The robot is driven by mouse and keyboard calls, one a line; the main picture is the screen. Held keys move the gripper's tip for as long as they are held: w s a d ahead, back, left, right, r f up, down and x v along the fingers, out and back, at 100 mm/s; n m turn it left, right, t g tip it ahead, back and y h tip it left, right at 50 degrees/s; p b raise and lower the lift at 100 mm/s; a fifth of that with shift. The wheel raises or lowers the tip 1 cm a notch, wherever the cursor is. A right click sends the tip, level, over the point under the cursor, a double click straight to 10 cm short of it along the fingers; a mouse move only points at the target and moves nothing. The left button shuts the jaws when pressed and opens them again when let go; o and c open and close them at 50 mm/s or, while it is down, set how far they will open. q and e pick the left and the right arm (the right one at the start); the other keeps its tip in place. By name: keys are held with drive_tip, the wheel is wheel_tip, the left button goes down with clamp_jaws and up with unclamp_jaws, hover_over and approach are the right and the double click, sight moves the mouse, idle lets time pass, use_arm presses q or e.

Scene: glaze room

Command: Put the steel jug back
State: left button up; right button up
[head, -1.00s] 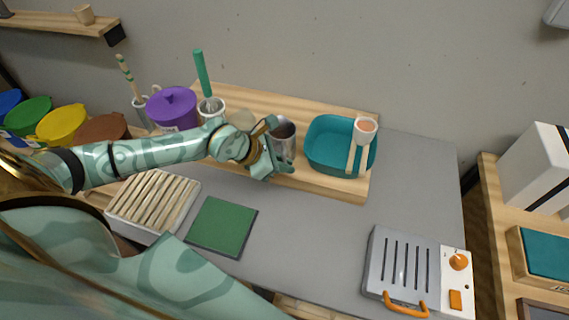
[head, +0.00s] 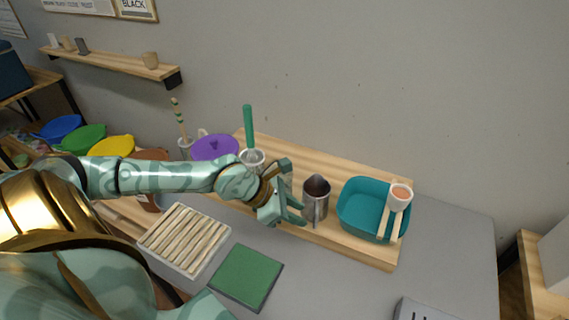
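The steel jug (head: 316,198) stands upright on the wooden board (head: 350,249), left of the teal basin (head: 363,208). It is open at the top, and its handle faces the front. My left gripper (head: 293,196) is just left of the jug, its fingers spread and pointing toward it. The gripper looks open and empty, with a narrow gap between it and the jug. My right gripper is not in view.
A white cup with two pale strips (head: 401,194) sits on the basin's right rim.

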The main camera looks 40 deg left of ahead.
use_arm(q)
drive_tip(key=shift+p+v, duration=0.45)
drive_tip(key=shift+v, duration=1.85)
